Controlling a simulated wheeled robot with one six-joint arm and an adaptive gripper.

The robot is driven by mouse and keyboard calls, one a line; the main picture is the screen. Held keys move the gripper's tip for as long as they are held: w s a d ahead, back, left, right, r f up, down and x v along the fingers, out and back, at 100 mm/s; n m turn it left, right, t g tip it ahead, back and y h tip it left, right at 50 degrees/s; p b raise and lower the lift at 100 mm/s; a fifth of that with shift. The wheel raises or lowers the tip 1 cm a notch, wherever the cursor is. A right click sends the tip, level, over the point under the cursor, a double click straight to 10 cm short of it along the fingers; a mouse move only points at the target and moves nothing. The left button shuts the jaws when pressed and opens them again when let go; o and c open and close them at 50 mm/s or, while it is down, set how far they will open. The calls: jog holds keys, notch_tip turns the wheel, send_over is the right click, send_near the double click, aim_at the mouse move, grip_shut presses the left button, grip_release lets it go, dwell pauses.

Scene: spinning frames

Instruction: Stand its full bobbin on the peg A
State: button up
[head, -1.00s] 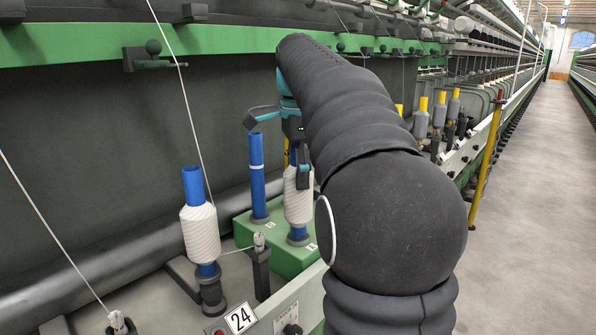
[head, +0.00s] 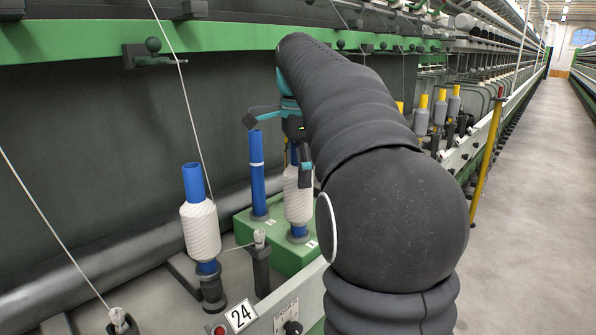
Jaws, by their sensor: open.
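A full bobbin of white yarn on a blue tube (head: 298,206) stands upright at the front of the green block (head: 296,262). An empty blue tube (head: 258,190) with a pale band stands on the block's rear peg. The block's small labels are too small to read surely. My gripper (head: 277,150) is open, its fingers spread around the tops of these two, one near the empty tube's top and one in front of the full bobbin's upper part. Contact cannot be told. Another full bobbin (head: 200,230) stands upright on the spindle at the plate marked 24.
A green rail (head: 90,45) with dark fittings runs above. Thin yarns slant down at the left. A grey roller (head: 100,265) runs behind the bobbins. Bobbins with yellow tubes (head: 440,108) stand farther right by a yellow post (head: 487,150). The aisle floor (head: 535,220) is clear.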

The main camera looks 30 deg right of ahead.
jog(key=shift+r, duration=3.75)
